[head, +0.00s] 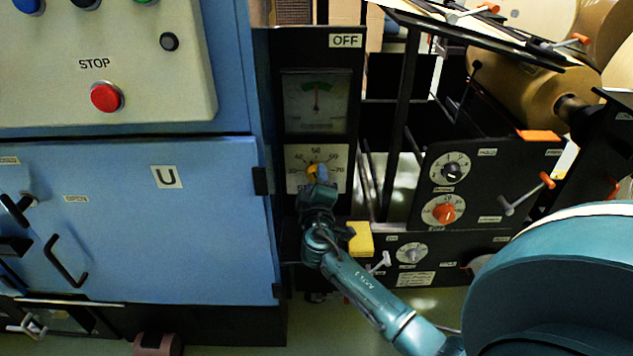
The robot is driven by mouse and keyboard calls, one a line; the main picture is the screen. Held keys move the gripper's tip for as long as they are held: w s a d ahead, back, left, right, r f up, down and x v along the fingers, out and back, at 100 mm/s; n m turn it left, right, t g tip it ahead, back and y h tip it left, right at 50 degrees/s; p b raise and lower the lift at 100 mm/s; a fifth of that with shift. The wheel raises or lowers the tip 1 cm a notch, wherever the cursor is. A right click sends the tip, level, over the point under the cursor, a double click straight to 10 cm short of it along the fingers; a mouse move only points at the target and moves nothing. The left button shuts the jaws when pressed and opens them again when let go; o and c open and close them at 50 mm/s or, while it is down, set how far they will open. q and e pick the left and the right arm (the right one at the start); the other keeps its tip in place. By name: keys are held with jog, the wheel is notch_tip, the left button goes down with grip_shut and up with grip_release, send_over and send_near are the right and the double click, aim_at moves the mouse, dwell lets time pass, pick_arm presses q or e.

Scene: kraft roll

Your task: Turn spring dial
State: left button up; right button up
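A dial with a yellow knob (312,171) sits on a pale scale plate (338,183) marked from about 30 to 70, on the black panel in the middle. My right gripper (319,174) is at this knob, in front of its right side. The gripper and wrist hide part of the knob and the lettering below it. I cannot tell whether the fingers are shut on the knob or only beside it. No label naming the spring dial is readable. My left gripper is not in view.
A gauge (316,103) is above the dial, its needle near upright in a green band. To the right, a black panel has a black knob (452,172), an orange knob (445,213) and levers. A blue cabinet (150,220) with a red STOP button (106,97) fills the left.

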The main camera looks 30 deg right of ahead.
jog(key=o, duration=0.3)
jog(key=v, duration=1.3)
jog(key=shift+s, duration=0.15)
